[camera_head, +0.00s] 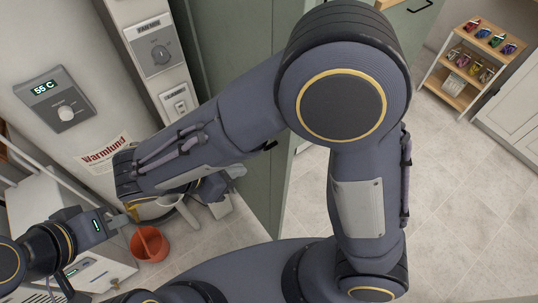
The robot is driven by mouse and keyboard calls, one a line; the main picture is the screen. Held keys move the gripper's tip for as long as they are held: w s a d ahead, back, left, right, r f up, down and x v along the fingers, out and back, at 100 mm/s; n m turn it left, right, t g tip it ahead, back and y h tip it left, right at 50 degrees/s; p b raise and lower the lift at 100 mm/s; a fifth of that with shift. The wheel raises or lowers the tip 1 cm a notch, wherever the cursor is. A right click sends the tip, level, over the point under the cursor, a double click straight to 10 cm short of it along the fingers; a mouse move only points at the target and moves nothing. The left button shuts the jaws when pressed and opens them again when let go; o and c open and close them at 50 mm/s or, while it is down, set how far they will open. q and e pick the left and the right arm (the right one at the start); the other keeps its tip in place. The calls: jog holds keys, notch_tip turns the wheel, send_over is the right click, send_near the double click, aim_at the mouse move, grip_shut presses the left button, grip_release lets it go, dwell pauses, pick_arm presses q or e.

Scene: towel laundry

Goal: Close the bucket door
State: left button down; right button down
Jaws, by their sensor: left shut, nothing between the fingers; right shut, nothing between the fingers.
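A red bucket (150,245) stands on the floor at the lower left, with a stick-like handle in it. No bucket door can be made out clearly. A white appliance (100,272) stands at the lower left, partly hidden by my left arm. My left gripper (120,220) is shut and empty, above and left of the red bucket in the picture. My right arm crosses the middle and reaches left. My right gripper (231,178) is partly hidden behind its forearm, shut and empty, near the green panel.
A control panel reading 55 C (56,98) and a wall switch box (157,50) are at the upper left. A tall green panel (262,190) stands in the middle. A shelf cart (467,65) with colourful items is at the upper right. The tiled floor at right is clear.

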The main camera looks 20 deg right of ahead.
aim_at(277, 159)
jog(key=shift+w+d+f+p, duration=0.15)
jog(key=shift+w+d+f, duration=0.45)
jog(key=shift+d, duration=0.7)
jog(key=shift+w+d+f+p, duration=0.2)
jog(key=shift+w+d+f, duration=0.15)
jog(key=shift+d+f, duration=0.7)
jog(key=shift+w+d+f+p, duration=0.15)
jog(key=shift+w+d+f, duration=0.3)
jog(key=shift+d, duration=1.1)
